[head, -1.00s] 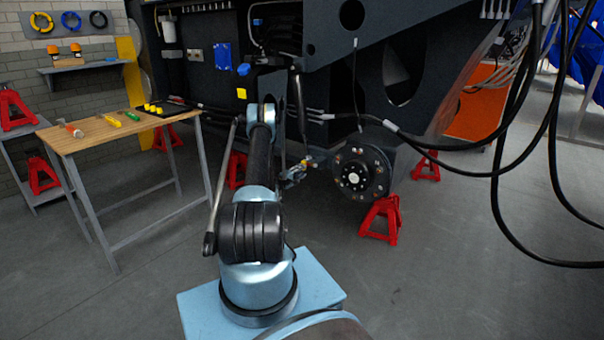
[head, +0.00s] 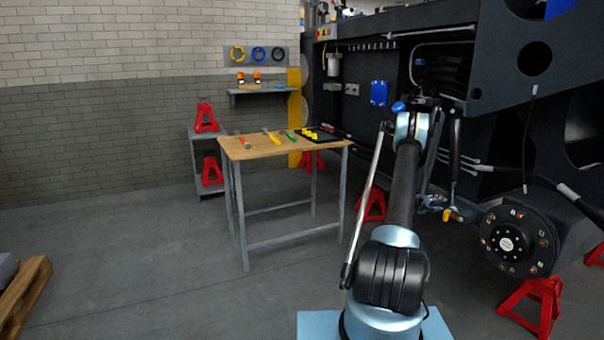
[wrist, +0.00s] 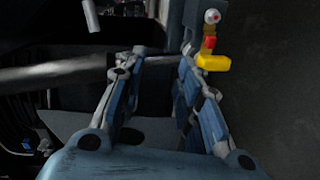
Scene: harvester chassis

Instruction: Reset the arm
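My arm stands at the right of the head view and reaches toward the dark harvester chassis (head: 450,60). My gripper (head: 437,203) is small there, partly hidden by my arm, and hangs low left of the wheel hub. In the wrist view my gripper (wrist: 160,62) has its two blue and grey fingers apart. I see nothing held between them; dark chassis parts show behind the gap. A yellow and red fitting (wrist: 211,50) is just beside the right finger. I cannot tell whether they touch.
A round wheel hub (head: 517,239) sits right of my arm above a red stand (head: 533,305). A wooden workbench (head: 262,150) with tools stands left of my arm. A wooden pallet (head: 25,292) is at far left. The floor between is clear.

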